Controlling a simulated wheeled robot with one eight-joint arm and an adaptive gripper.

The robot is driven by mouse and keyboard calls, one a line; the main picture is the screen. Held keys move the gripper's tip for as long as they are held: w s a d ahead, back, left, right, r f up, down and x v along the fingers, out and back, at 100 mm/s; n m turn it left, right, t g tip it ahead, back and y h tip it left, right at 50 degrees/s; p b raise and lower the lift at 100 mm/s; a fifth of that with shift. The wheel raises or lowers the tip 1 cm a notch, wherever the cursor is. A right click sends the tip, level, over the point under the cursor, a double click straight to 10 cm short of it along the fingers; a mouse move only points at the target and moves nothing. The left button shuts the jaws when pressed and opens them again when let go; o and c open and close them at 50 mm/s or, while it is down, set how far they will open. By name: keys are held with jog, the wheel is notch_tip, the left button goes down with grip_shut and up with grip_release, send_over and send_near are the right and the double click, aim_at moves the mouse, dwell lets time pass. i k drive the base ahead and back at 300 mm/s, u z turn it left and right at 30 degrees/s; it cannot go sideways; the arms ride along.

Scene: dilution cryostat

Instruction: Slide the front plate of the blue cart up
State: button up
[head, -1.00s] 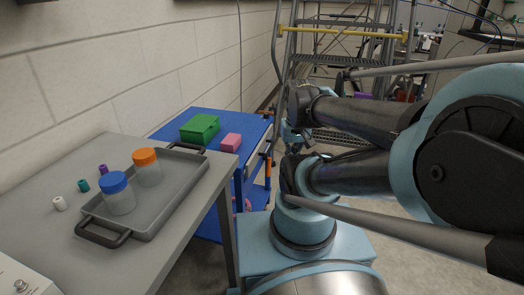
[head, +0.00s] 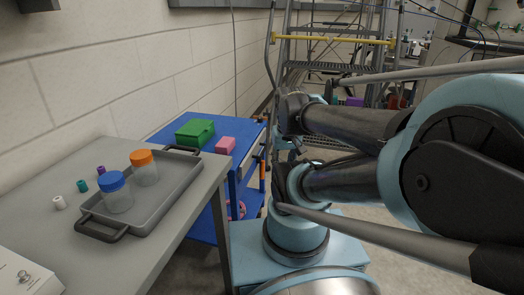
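The blue cart (head: 164,129) stands against the wall, behind the grey table. Its top and part of its lower shelf show. A pale plate-like part (head: 255,151) shows at its right end, beside an orange-and-blue upright. It is small here, and I cannot tell whether it is the front plate or how high it sits. The end of my arm (head: 286,147) is just right of the cart's right end. The fingers of my gripper are too small and too covered by arm links to make out. I cannot tell whether they touch the cart.
A green box (head: 195,133) and a pink block (head: 225,145) sit on the cart top. The grey table (head: 160,247) at left holds a tray (head: 164,203) with a blue-lidded and an orange-lidded jar. A ladder (head: 335,58) stands behind my arm.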

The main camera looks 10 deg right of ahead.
aim_at(252, 153)
jog(key=k, duration=0.4)
jog(key=z, duration=1)
jog(key=k, duration=1.05)
jog(key=u, duration=0.75)
jog(key=i, duration=1)
